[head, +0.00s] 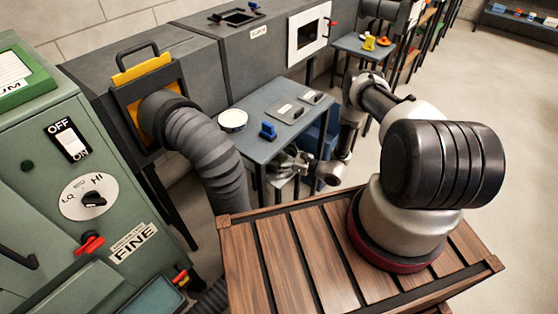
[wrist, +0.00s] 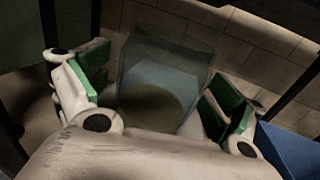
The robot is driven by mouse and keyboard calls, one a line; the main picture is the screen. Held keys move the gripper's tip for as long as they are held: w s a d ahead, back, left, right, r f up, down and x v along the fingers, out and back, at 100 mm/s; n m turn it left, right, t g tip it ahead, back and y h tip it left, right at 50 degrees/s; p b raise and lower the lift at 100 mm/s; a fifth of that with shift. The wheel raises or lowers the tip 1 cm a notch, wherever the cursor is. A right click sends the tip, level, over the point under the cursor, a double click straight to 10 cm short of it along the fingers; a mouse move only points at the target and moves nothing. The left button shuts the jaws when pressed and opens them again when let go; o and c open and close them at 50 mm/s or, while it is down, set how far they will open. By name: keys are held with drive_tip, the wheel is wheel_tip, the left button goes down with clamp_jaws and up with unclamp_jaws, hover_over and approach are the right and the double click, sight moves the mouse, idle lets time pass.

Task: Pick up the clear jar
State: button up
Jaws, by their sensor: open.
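The clear jar (wrist: 170,72) shows in the wrist view as a see-through, faintly grey shape with a dark rounded area low in it. My gripper (wrist: 158,92) is open, with a green-padded finger to each side of the jar. I cannot tell how far the jar is from the palm or whether anything touches it. In the head view my gripper (head: 287,164) is low at the front edge of the blue table (head: 250,146). I cannot make out the jar there.
The table holds a white round dish (head: 233,121), a blue item (head: 267,131) and grey plates (head: 291,113). A thick ribbed hose (head: 203,147) hangs left of it. A blue bin (head: 316,143) stands right of my gripper; its blue surface also shows in the wrist view (wrist: 285,148).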

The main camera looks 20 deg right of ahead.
drive_tip(key=c, duration=1.2)
drive_tip(key=shift+r, duration=0.1)
